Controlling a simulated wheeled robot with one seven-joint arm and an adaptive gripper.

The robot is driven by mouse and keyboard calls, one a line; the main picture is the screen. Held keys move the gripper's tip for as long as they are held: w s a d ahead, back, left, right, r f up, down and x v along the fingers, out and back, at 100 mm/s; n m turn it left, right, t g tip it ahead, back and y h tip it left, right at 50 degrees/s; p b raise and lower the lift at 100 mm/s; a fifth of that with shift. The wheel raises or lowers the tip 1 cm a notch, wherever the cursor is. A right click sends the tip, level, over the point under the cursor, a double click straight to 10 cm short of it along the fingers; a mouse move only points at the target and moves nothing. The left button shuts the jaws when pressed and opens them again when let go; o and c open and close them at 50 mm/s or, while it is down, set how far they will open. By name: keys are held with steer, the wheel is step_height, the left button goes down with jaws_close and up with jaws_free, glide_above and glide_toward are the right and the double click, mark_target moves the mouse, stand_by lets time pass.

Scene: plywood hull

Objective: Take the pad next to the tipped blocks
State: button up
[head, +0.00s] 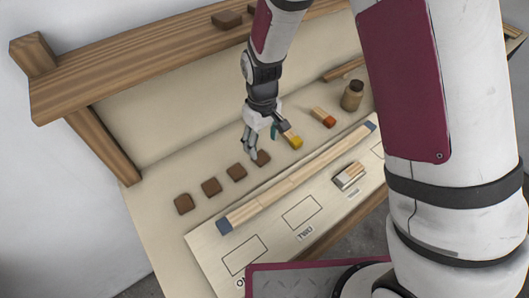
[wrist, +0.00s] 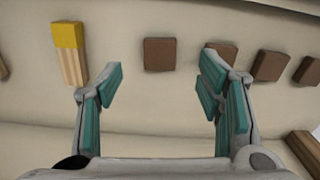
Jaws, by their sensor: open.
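Several dark brown square pads lie in a row on the bench. The pad at the row's end (head: 261,158) is beside the yellow-tipped wooden block (head: 291,138); an orange-tipped block (head: 323,117) lies further right. My gripper (head: 262,144) is open and empty, low over that end pad and partly in front of it. In the wrist view this pad (wrist: 160,54) shows beyond and between my open teal fingertips (wrist: 160,76), apart from both. The yellow-tipped block (wrist: 70,52) is left of it, and another pad (wrist: 222,52) is right, partly behind my right finger.
A long wooden bar with blue ends (head: 300,178) lies in front of the pads. A marked board (head: 250,240) with outlined boxes holds a small light block (head: 349,177). A jar (head: 352,96) stands at the back right. A wooden rail (head: 130,68) runs behind.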

mark_target(263, 159)
steer(key=shift+f+p, duration=0.4)
steer(key=shift+f, duration=3.2)
steer(key=c, duration=1)
